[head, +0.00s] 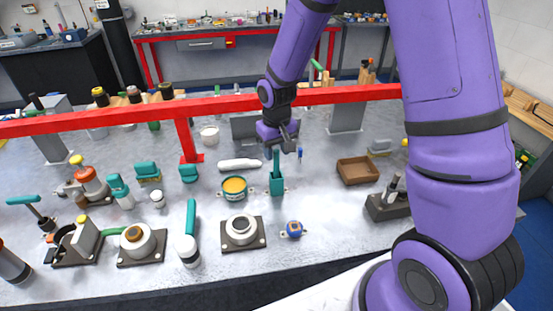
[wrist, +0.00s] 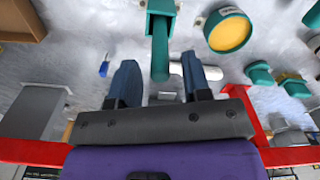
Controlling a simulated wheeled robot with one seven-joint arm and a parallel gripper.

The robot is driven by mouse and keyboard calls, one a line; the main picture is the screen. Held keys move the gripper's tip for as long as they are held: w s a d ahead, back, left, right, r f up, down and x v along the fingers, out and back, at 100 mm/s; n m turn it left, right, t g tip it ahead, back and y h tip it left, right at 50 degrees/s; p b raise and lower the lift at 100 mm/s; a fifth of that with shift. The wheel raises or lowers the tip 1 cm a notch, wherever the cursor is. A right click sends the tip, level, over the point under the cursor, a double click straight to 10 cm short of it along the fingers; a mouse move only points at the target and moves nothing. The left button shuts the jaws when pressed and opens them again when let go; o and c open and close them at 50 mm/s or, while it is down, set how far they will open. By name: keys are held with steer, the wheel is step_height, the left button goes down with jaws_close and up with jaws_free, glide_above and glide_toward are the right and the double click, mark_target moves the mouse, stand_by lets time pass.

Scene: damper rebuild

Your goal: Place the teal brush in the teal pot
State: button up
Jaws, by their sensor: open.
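The teal pot (head: 277,186) is a square holder standing on the bench near the middle, and its edge shows at the top of the wrist view (wrist: 176,7). The teal brush (head: 276,161) stands upright in the pot with its handle rising out of the top. In the wrist view the handle (wrist: 160,50) points toward my gripper (wrist: 158,62), its end appearing between the two fingers. My gripper (head: 290,140) is open just above the handle, holding nothing. The lower end of the brush is hidden inside the pot.
A round teal tin with yellow contents (head: 234,187) stands left of the pot, a white cylinder (head: 240,164) lies behind it. A brown tray (head: 357,171) sits at right. A red rail (head: 220,105) crosses behind. Front of the bench holds a white ring part (head: 241,230) and a blue part (head: 294,229).

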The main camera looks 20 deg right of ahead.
step_height(320, 180, up, 8)
steer(key=shift+s+r, duration=0.1)
steer(key=shift+r, duration=0.15)
steer(key=s+d+r+t, duration=0.35)
steer(key=s+r, duration=0.75)
steer(key=r, duration=0.4)
steer(key=s+d+r+t, duration=0.1)
steer(key=s+r, duration=0.1)
steer(key=s, duration=0.5)
steer(key=s+d+r+m, duration=0.1)
steer(key=s+d+r, duration=0.1)
steer(key=s, duration=0.5)
steer(key=shift+s+d+r+t, duration=0.2)
steer(key=shift+s+r+t, duration=0.2)
steer(key=shift+r, duration=0.45)
